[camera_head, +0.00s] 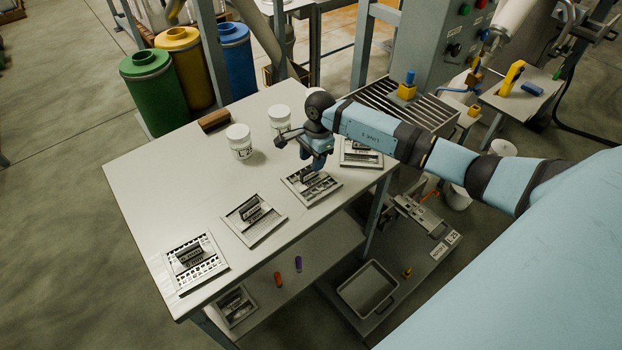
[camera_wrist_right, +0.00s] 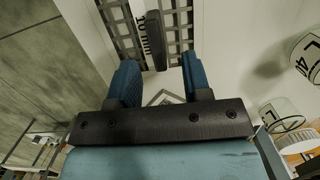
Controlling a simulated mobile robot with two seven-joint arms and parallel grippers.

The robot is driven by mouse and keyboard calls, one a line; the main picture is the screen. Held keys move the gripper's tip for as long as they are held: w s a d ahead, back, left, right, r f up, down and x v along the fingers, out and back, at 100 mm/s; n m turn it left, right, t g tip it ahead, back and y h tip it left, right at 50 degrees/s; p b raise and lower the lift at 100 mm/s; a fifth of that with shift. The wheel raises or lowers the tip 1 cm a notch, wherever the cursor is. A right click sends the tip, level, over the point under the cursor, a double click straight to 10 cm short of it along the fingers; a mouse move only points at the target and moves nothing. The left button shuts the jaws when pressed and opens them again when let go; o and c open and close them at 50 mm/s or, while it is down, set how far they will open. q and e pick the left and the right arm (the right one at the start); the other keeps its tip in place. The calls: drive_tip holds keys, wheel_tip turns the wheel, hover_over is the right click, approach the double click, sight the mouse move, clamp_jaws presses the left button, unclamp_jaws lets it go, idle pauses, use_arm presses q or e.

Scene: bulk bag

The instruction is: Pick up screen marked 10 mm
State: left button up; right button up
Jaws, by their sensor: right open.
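The screen marked 10 mm (camera_wrist_right: 152,38) shows at the top of the right wrist view, a framed grid with a dark raised handle bar and its label. It lies on the white table and is partly cut off by the picture edge. In the head view, the screen just below my right gripper (camera_head: 312,186) appears to be this one, but its label is too small to read there. My right gripper (camera_head: 318,160) is open and empty above the table; its blue fingers (camera_wrist_right: 158,82) are apart and short of the handle. My left gripper is out of view.
Two similar screens (camera_head: 254,219) (camera_head: 195,262) lie to the left on the table (camera_head: 150,195), and another (camera_head: 361,152) lies to the right. White labelled jars (camera_head: 239,141) and a brown block (camera_head: 214,120) stand behind. A grey tray (camera_head: 367,289) sits below.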

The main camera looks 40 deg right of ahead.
sight(310, 179)
drive_tip(key=f, duration=0.2)
drive_tip(key=a+f+p, duration=0.1)
drive_tip(key=f, duration=0.2)
drive_tip(key=shift+s, duration=0.15)
clamp_jaws()
